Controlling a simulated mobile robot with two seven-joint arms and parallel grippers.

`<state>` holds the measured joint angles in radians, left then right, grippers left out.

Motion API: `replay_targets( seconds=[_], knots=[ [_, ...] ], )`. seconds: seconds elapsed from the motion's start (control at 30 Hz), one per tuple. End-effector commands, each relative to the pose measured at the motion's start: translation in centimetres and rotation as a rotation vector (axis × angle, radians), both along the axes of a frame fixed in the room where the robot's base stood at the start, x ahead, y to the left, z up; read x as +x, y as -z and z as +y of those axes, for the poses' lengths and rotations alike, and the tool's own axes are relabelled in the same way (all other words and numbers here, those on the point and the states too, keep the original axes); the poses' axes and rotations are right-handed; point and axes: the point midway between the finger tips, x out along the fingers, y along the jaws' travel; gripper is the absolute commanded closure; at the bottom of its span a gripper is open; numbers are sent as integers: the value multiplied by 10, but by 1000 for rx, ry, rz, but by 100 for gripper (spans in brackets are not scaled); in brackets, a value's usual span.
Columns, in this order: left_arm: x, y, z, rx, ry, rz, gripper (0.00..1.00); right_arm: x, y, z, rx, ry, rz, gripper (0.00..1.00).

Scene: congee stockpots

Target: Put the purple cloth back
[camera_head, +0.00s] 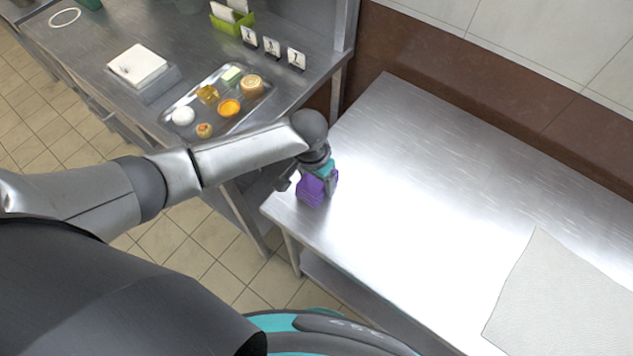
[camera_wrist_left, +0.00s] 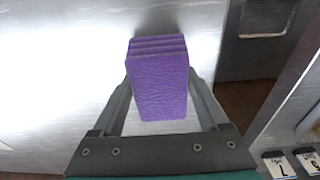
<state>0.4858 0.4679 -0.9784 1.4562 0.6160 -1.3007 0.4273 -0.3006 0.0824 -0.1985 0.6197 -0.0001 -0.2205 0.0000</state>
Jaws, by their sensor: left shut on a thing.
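The purple cloth (camera_head: 312,190) is a folded, layered block at the left end of the bare steel table (camera_head: 400,170). My left gripper (camera_head: 318,184) is shut on it. In the left wrist view the purple cloth (camera_wrist_left: 160,85) sits between the two fingers of the left gripper (camera_wrist_left: 160,100), with its folded layers at the top. I cannot tell whether the cloth touches the tabletop. My right gripper is not in view.
A pale grey sheet (camera_head: 565,300) lies at the table's right. On the counter at upper left are a metal tray (camera_head: 183,135) of small foods, a white pad (camera_head: 138,64), number cards (camera_head: 272,46) and a green holder (camera_head: 229,20). The table's middle is clear.

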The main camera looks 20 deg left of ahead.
Motion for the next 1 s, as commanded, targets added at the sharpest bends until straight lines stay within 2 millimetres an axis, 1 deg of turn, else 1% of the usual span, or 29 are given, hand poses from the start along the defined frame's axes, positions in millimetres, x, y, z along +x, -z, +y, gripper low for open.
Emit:
replay_targets(
  seconds=[0.03, 0.07, 0.3, 0.43, 0.47, 0.5, 0.67, 0.87, 1.0],
  knots=[
    [0, 5, 0, 0, 0, 0, 75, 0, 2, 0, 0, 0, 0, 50],
    [0, 6, 0, 0, 0, 0, 75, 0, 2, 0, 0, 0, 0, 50],
    [0, 6, 0, 0, 1, -1, 75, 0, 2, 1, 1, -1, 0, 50],
    [0, 9, 0, 0, 0, -1, 75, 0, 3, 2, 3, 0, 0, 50],
    [0, 9, 0, 0, 0, -1, 22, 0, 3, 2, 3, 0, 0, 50],
    [0, 9, 0, 0, 0, -1, 17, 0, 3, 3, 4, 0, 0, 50],
    [0, 9, 0, 0, 0, -1, 0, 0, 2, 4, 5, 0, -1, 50],
    [0, 8, 0, 1, 0, -1, 0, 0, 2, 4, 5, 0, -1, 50],
    [0, 2, 0, 1, 1, -1, 0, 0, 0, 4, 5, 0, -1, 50]
  ],
)
